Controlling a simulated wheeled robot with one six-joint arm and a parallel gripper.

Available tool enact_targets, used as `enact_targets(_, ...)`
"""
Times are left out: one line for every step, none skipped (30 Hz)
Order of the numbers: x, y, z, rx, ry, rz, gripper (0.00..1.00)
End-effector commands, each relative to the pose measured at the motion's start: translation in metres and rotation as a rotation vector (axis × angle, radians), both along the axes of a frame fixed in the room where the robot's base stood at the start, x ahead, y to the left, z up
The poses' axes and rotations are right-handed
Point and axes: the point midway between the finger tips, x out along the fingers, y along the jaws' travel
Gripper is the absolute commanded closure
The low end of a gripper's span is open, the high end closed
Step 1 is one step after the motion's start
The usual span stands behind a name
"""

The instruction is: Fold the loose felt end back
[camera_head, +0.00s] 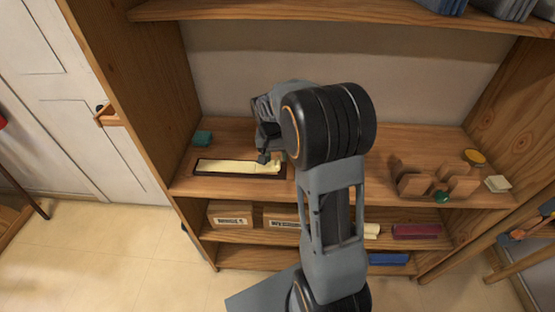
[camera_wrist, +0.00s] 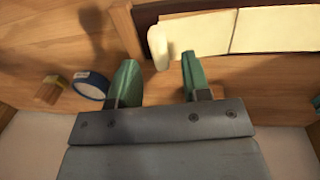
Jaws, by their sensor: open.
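A dark shallow tray (camera_head: 204,173) sits on the middle shelf with long cream strips (camera_head: 228,166) in it; the strips also show in the wrist view (camera_wrist: 270,30). In the wrist view a short, rounded cream end (camera_wrist: 158,46) stands out past the tray's near corner, apparently the loose felt end. My gripper (camera_wrist: 158,66) is open, with a green-tipped finger on each side of that end and bare shelf between the fingers. I cannot tell whether either finger touches it. In the head view the gripper (camera_head: 265,158) is over the tray's right end, partly hidden by my arm.
A teal block (camera_head: 202,138) lies behind the tray. A wooden rack (camera_head: 435,181), a green item (camera_head: 441,196) and a yellow round item (camera_head: 474,156) stand at the right. A blue-rimmed roll (camera_wrist: 90,86) lies left of my fingers.

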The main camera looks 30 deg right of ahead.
Motion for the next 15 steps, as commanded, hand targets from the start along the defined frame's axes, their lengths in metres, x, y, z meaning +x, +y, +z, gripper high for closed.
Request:
enact_targets(-0.001,-0.001,-0.006,0.000,0.002,0.000,0.56)
enact_targets(-0.001,-0.001,-0.009,0.000,0.002,0.000,0.56)
enact_targets(-0.001,-0.002,-0.012,0.000,0.001,0.000,0.56)
enact_targets(-0.001,-0.002,-0.014,0.000,0.000,0.000,0.56)
enact_targets(-0.001,-0.002,-0.016,0.000,0.000,0.000,0.56)
enact_targets(-0.001,-0.002,-0.018,0.000,0.000,0.000,0.56)
enact_targets(-0.001,-0.002,-0.020,0.000,0.000,0.000,0.56)
enact_targets(-0.001,-0.002,-0.021,0.000,0.001,0.000,0.56)
enact_targets(-0.002,-0.003,-0.022,0.000,0.001,0.000,0.56)
enact_targets(-0.002,-0.003,-0.022,0.000,0.001,0.000,0.56)
enact_targets(-0.002,-0.003,-0.023,0.000,0.000,0.000,0.56)
enact_targets(-0.002,-0.003,-0.023,0.000,0.000,0.000,0.56)
enact_targets(-0.002,-0.003,-0.023,0.000,0.000,0.000,0.56)
enact_targets(-0.002,-0.003,-0.023,0.000,0.000,0.000,0.56)
enact_targets(-0.002,-0.003,-0.023,0.001,0.000,0.000,0.56)
